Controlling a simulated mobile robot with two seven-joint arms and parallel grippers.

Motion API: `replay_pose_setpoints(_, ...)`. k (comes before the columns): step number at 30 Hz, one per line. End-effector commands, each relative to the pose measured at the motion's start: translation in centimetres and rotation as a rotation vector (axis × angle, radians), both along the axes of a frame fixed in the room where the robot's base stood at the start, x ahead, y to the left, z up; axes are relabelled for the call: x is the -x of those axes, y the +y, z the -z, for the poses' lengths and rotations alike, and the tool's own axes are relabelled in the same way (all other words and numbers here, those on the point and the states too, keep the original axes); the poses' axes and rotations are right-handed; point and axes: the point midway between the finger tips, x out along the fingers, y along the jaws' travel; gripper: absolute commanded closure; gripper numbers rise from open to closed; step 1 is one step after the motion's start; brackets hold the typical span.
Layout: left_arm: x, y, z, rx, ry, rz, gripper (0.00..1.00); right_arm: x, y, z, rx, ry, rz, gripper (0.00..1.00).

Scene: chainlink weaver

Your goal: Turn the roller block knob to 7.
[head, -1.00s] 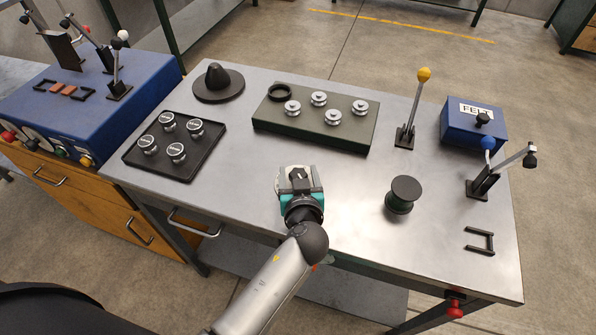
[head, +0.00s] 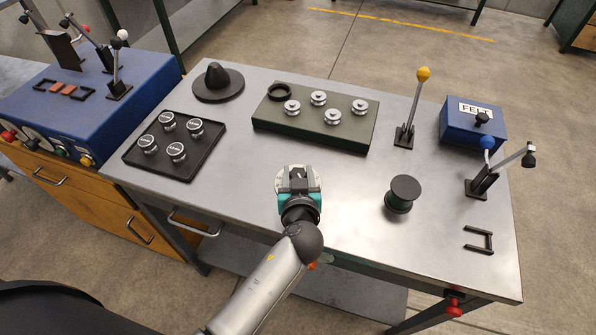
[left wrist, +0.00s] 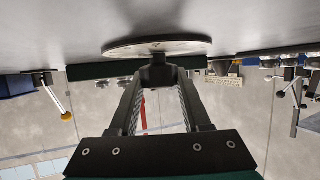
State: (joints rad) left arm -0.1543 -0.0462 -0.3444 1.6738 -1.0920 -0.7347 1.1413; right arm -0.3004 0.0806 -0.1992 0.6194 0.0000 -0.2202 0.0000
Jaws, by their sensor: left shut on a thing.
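My left gripper (head: 298,178) is over the front middle of the metal table and is shut on a small dark knob. In the left wrist view the knob (left wrist: 158,72) sits between the fingertips, in front of a pale round dial plate (left wrist: 150,47). The edge of the dial plate (head: 282,183) also shows beside the gripper in the head view. The dial's marks and the knob's pointer cannot be read. The dark green roller block (head: 265,125) lies behind the gripper, with several silver rollers and a black ring on top. My right gripper is not in view.
A black tray (head: 134,158) with several silver-topped knobs lies left. Right are a green spool (head: 402,194), a yellow-knobbed lever (head: 415,100), a blue FELT box (head: 458,130) and a black bracket (head: 478,240). Table around the gripper is clear.

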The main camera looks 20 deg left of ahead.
Motion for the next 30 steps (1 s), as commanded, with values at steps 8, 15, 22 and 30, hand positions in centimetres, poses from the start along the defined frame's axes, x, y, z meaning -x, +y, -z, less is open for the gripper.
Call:
replay_pose_setpoints(8,0.0,0.2,-0.4,-0.004,-0.002,0.17,1.0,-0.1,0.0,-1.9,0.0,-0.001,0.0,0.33)
replay_pose_setpoints(15,-0.1,0.3,-0.6,-0.007,-0.002,0.394,1.0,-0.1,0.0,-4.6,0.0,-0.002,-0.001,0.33)
replay_pose_setpoints(22,-0.2,0.4,-0.6,-0.012,-0.001,0.602,1.0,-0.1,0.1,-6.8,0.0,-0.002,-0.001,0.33)
replay_pose_setpoints(30,-0.3,0.3,-0.4,-0.009,-0.005,0.781,1.0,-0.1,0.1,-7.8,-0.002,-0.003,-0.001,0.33)
